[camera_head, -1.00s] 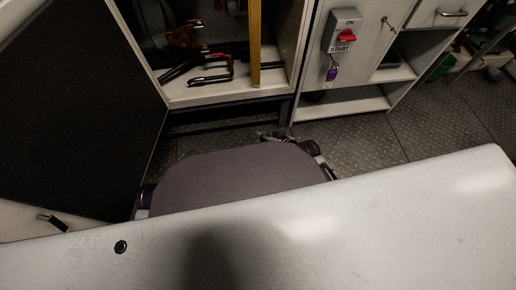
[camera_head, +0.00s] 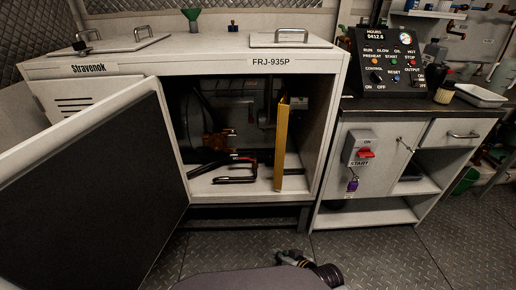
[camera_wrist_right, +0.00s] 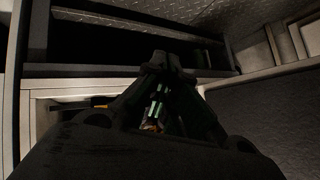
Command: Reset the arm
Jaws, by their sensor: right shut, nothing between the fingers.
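Part of my right arm is cut off by the bottom edge of the head view. My left gripper is not in view.
The white chiller cabinet (camera_head: 222,64) has its dark-lined door (camera_head: 105,185) swung open at left. Inside are black-handled tools (camera_head: 235,178) and an upright yellow bar (camera_head: 281,145). A counter (camera_head: 420,105) with a control panel (camera_head: 392,62) stands at right. The metal floor (camera_head: 395,255) is clear.

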